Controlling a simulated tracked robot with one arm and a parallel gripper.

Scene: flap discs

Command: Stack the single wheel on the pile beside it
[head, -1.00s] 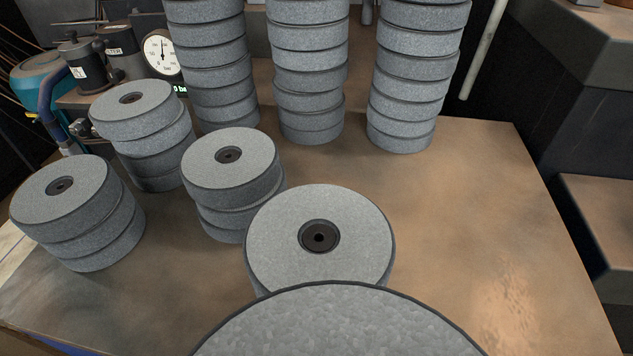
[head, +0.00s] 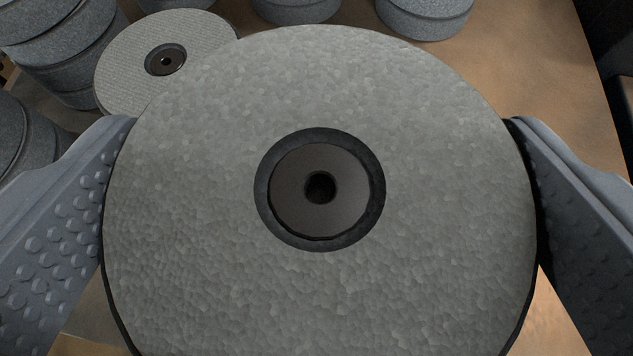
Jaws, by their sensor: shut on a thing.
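A grey flap wheel (head: 430,150) with a dark hub and central hole fills the middle of the head view. My gripper (head: 320,215) is shut on it, with a studded grey finger against its left and right sides. The wheel's face is turned towards the camera. It hides whatever is under it, so I cannot tell whether it rests on something or hangs clear. A short pile (head: 120,85) of grey wheels stands behind it at upper left. The held wheel's edge overlaps that pile's top wheel in the picture.
More wheel piles (head: 60,50) crowd the left side. The bases of tall wheel columns (head: 425,15) show along the top edge. The brown tabletop (head: 540,90) is bare at the upper right. A dark edge lies at far right.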

